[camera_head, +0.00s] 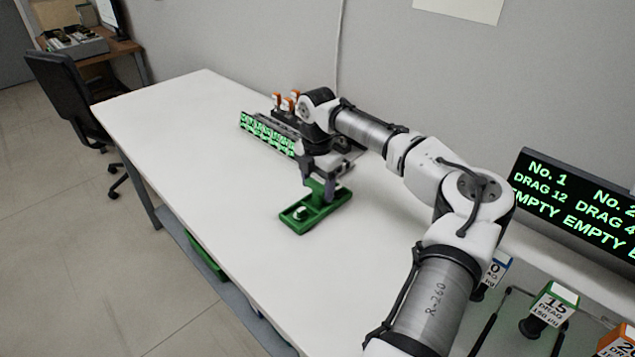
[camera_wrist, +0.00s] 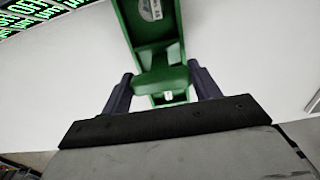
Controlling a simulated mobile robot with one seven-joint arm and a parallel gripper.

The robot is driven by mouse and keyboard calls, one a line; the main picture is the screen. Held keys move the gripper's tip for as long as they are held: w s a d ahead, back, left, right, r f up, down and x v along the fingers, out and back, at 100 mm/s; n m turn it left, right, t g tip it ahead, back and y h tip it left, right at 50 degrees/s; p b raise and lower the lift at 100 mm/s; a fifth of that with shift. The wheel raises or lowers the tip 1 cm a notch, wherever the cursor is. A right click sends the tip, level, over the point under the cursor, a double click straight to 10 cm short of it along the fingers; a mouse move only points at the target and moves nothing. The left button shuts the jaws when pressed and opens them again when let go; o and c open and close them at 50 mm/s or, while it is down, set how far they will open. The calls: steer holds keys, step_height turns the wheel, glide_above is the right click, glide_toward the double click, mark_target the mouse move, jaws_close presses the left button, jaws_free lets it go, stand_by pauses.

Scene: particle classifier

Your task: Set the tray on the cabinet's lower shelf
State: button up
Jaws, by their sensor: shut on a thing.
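The green tray (camera_head: 322,211) is at the middle of the white table, under my gripper (camera_head: 325,188). It has a raised green handle and holds a small white item near its left end. My gripper is shut on the handle. In the wrist view the two dark fingers of my gripper (camera_wrist: 162,86) stand on either side of the tray's green handle (camera_wrist: 160,78). I cannot tell whether the tray touches the table or hangs just above it. I see no cabinet that I can make out for certain.
The white table (camera_head: 190,120) is mostly clear around the tray. A rack with green lit displays (camera_head: 268,133) and orange-topped items stands behind. Another green object (camera_head: 205,257) shows below the table edge. A display board (camera_head: 580,205) and labelled holders (camera_head: 549,304) are at right.

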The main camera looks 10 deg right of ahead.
steer(key=shift+f, duration=0.1)
steer(key=o, duration=1.5)
steer(key=shift+c, duration=0.2)
